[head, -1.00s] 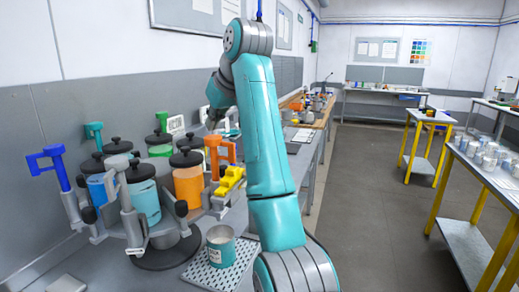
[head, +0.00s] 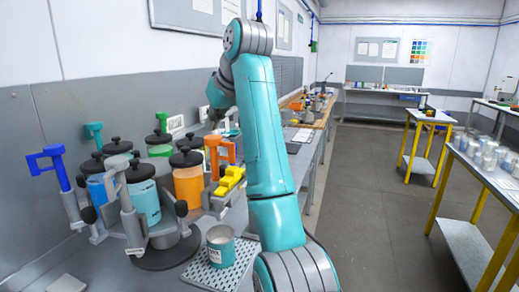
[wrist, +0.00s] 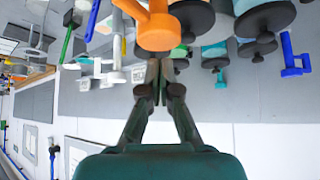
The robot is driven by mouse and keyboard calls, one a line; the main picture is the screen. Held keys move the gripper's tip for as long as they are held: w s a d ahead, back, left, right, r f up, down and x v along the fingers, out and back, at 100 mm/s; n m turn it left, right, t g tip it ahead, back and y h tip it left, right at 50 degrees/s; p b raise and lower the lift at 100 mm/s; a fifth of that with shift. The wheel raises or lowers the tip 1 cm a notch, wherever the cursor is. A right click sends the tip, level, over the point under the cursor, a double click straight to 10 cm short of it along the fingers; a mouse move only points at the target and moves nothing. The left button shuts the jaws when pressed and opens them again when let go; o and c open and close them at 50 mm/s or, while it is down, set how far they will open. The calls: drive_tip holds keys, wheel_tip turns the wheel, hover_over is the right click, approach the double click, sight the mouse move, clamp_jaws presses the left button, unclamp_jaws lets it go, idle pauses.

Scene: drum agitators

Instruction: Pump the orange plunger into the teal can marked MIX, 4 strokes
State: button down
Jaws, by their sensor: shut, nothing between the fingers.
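The orange plunger handle (head: 219,152) stands on the right side of the drum rack, next to the jar of orange liquid (head: 188,183). An orange part also shows large at the top of the wrist view (wrist: 158,28). The teal can (head: 220,250) stands upright, open at the top, on a perforated tray (head: 197,276) in front of the rack. It has a pale label that is too small to read. My gripper (wrist: 154,66) is shut and empty, apart from the orange part.
Other jars with black lids and blue (head: 48,165), grey (head: 118,172), teal and green plungers crowd the rack beside the wall. The bench continues behind my arm. The floor aisle at right is clear.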

sight(212, 136)
drive_tip(key=shift+f, duration=0.1)
drive_tip(key=shift+f, duration=1.45)
drive_tip(key=shift+r, duration=1.55)
drive_tip(key=shift+f, duration=0.2)
drive_tip(key=shift+f, duration=1.4)
drive_tip(key=shift+r, duration=1.6)
